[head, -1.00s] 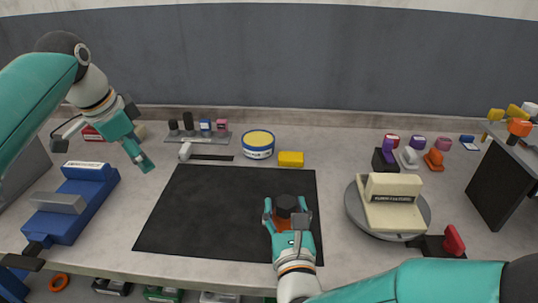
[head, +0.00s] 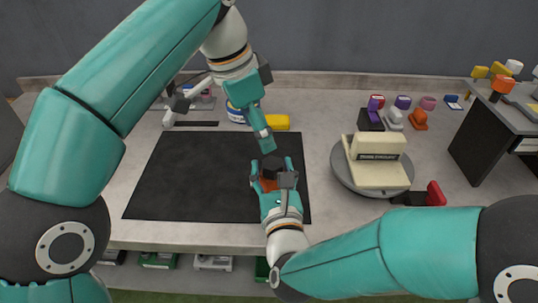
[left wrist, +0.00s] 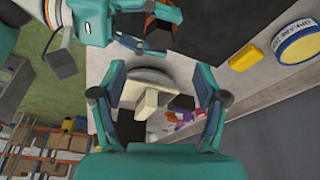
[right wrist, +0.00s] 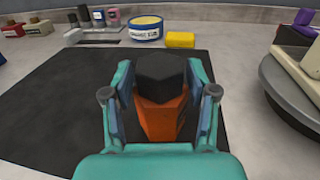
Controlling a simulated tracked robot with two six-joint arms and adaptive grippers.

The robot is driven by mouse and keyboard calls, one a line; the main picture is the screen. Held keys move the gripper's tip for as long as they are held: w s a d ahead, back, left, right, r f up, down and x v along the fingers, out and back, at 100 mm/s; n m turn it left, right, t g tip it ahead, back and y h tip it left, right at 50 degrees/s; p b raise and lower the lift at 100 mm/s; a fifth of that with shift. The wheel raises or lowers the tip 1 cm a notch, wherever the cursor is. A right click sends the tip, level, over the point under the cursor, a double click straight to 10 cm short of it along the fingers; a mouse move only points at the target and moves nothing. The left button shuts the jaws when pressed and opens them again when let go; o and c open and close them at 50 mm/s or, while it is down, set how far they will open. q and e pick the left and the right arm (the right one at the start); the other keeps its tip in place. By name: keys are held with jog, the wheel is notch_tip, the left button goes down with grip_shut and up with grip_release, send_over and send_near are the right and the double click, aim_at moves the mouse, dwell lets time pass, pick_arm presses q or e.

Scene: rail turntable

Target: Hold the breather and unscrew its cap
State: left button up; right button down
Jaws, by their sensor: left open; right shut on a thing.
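The breather has an orange body (right wrist: 160,118) and a black cap (right wrist: 160,72) on top. It stands upright over the right part of the black mat (head: 190,170). My right gripper (head: 268,178) is shut on the orange body, with one finger on each side in the right wrist view. My left gripper (head: 262,130) is open and empty, just above and behind the breather in the head view. In the left wrist view the breather's orange body (left wrist: 163,14) shows at the top, outside the space between the open left fingers (left wrist: 158,100).
A yellow block (head: 278,122) and a round blue-and-white tin (right wrist: 146,30) lie behind the mat. A cream block (head: 376,160) sits on a round grey turntable (head: 345,180) to the right. Several small coloured parts stand behind it. The mat's left part is clear.

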aim_at(273, 164)
pick_arm(q)
jog(key=x, duration=0.9)
jog(key=shift+f, duration=0.3)
jog(key=c, duration=1.2)
jog(key=n, duration=0.3)
jog(key=shift+t, duration=0.4)
jog(key=shift+d+n+y, duration=0.1)
jog(key=shift+n+y, duration=0.4)
jog(key=shift+n, duration=0.6)
grip_shut()
jog(key=shift+n+t, duration=0.3)
jog(key=shift+n, duration=0.2)
pick_arm(e)
jog(key=c, duration=1.9)
grip_release()
pick_arm(q)
jog(key=shift+s+d, duration=0.1)
jog(key=shift+s, duration=0.05)
pick_arm(e)
jog(key=shift+o, duration=0.2)
